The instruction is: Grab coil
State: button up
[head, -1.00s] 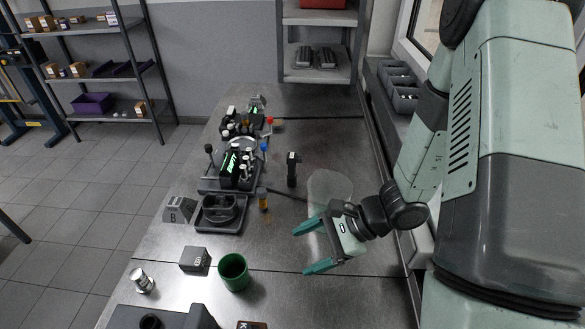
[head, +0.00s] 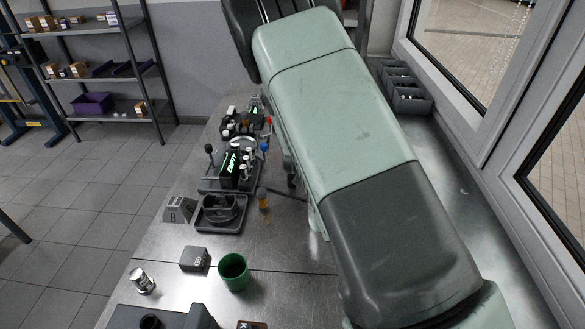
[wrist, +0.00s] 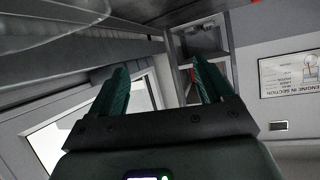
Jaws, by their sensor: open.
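My gripper (wrist: 160,64) shows in the wrist view with its two teal fingers spread apart and nothing between them. In the head view my own arm hides it. I cannot pick out the coil with certainty. A slim black upright part (head: 291,180) on the bench is mostly covered by my arm in the head view, and it may be the coil. The wrist view shows no coil; it looks toward a window, a shelf and the wall.
Black fixtures (head: 232,172) with small parts line the bench's left side. A dark tray (head: 207,227), block B (head: 178,209), a dark box (head: 194,259), a green cup (head: 234,272) and a metal cylinder (head: 142,281) stand nearer. Grey bins (head: 410,99) are by the window.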

jog(key=a+n+t, duration=0.1)
jog(key=a, duration=0.1)
jog(key=w+a+f+n+t+y, duration=0.1)
jog(key=a+t, duration=0.1)
jog(key=a+n+t+y, duration=0.1)
jog(key=a+t, duration=0.1)
jog(key=a, duration=0.1)
jog(key=shift+w+f, duration=0.15)
jog(key=shift+w, duration=0.1)
jog(key=shift+a+f, duration=0.15)
jog(key=shift+f, duration=0.05)
notch_tip(320, 180, down, 6)
jog(key=shift+r, duration=0.15)
jog(key=shift+w+f, duration=0.3)
jog(key=shift+w, duration=1.2)
jog(key=c, duration=1.1)
